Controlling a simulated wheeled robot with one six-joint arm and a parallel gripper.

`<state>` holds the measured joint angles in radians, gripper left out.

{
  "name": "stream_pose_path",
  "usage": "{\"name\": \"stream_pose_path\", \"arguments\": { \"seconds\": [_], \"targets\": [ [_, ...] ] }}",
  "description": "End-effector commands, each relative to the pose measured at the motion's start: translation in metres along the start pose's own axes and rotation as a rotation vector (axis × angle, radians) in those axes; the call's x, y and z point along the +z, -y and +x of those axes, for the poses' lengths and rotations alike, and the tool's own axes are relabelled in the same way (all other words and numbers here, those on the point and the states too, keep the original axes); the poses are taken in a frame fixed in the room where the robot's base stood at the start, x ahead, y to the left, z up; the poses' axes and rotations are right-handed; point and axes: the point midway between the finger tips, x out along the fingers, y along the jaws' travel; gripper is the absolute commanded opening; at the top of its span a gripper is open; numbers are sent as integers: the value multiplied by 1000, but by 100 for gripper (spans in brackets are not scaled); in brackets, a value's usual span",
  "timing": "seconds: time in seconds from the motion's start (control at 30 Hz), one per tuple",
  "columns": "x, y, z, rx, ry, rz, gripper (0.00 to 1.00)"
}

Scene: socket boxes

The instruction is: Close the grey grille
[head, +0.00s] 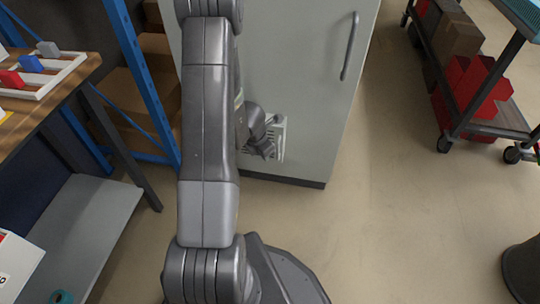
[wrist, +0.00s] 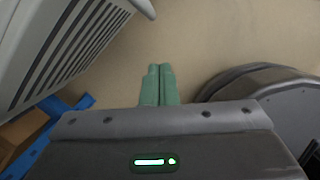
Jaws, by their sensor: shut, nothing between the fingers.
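The grey grille (head: 279,138) is a small light slotted panel low on the front of a pale grey cabinet (head: 290,70) in the head view. My wrist partly covers it there. In the wrist view the slotted grille (wrist: 72,45) fills the upper left, close by and slanting. I cannot tell how far it stands out from the cabinet. My gripper (wrist: 158,70) has its two green fingers together, with nothing between them. They point over bare floor, to the right of the grille and apart from it in the wrist view. The fingertips are not clear in the head view.
A workbench (head: 60,110) with a tray of coloured blocks stands at the left, beside a blue rack (head: 140,80) with cardboard boxes. A trolley (head: 490,128) with red bins is at the right. A dark bin (head: 525,270) stands lower right. The floor right of the cabinet is clear.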

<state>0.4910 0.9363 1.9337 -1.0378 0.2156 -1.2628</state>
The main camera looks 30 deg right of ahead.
Motion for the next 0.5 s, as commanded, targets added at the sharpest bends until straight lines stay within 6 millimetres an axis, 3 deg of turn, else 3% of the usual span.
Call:
{"name": "stream_pose_path", "arguments": {
  "seconds": [0.03, 0.2, 0.5],
  "targets": [
    [1, 0, -14, 0, 0, -2, 0],
    [2, 1, -43, 0, 0, 0, 0],
    [1, 2, -76, -1, -1, -1, 0]
  ]
}}
